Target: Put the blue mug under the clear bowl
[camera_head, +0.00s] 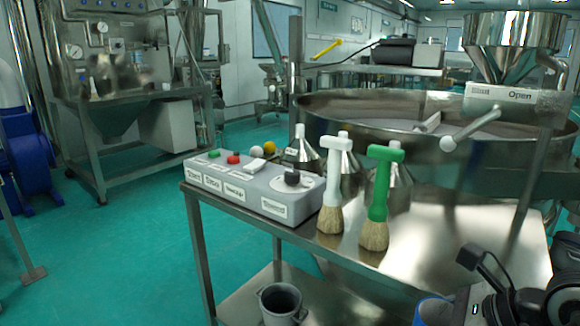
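I see no blue mug and no clear bowl in the head view. A dark grey open-topped pot (281,303) stands on the lower shelf of the steel table, its bottom cut off by the frame edge. A steel funnel-shaped hopper (510,48) is above the sieve at the upper right. Part of my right arm (500,305), black with a blue part, shows at the bottom right corner. Its fingertips cannot be made out, so I cannot tell whether that gripper is open or shut. My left gripper is not in view.
The steel table (480,235) carries a grey control box (250,185), a white-handled brush (333,190), a green-handled brush (380,200) and steel cone-shaped vessels behind them. The large round sieve (370,125) stands behind. The tabletop's right part is clear; green floor lies open at left.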

